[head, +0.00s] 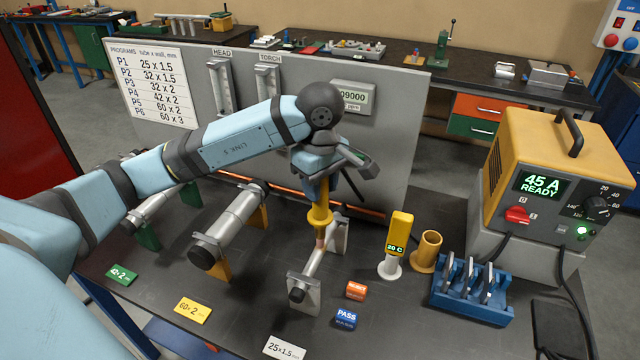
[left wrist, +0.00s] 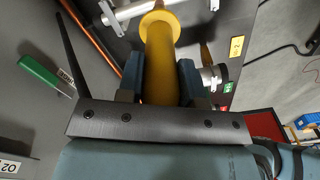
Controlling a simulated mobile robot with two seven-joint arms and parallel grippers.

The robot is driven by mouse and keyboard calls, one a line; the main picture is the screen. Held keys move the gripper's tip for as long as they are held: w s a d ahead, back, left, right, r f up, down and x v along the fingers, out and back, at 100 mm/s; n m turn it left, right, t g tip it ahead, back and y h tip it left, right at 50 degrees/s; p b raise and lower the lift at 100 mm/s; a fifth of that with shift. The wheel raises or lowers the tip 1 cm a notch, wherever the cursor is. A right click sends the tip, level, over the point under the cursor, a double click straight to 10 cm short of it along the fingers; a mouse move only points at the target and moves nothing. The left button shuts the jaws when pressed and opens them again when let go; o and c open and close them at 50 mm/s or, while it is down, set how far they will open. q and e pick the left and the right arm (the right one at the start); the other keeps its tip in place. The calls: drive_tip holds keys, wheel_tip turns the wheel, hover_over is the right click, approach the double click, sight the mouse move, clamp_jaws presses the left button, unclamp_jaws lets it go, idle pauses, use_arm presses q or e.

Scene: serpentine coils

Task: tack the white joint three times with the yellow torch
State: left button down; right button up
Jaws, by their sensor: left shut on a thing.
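My left gripper (head: 322,178) is shut on the yellow torch (head: 320,215), which it holds upright with the nozzle down. The left wrist view shows the torch (left wrist: 158,65) between the two blue-grey fingers (left wrist: 160,80). The white joint (head: 312,263) is a thin tube clamped in pale stands, with a white "25x1.5" card (head: 284,348) in front. The torch tip is right at the tube, near its middle; I cannot tell whether it touches. The tube partly shows in the left wrist view (left wrist: 128,12). My right gripper is out of view.
The yellow power source (head: 545,165) reads "45 A READY". A yellow holder cup (head: 427,250), a yellow "20 C" gauge (head: 398,235), a blue clamp rack (head: 472,298) and PASS (head: 346,318) and orange (head: 356,290) blocks stand to the right. The yellow-stand tube (head: 232,225) is left.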

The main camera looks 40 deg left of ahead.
use_arm(q)
drive_tip(key=shift+s+f, duration=0.1)
drive_tip(key=shift+f, duration=0.05)
drive_tip(key=shift+w+r+p, duration=0.2)
drive_tip(key=shift+r+p, duration=0.2)
drive_tip(key=shift+r, duration=0.4)
drive_tip(key=shift+r+p, duration=1.05)
drive_tip(key=shift+r, duration=1.7)
idle(4.3)
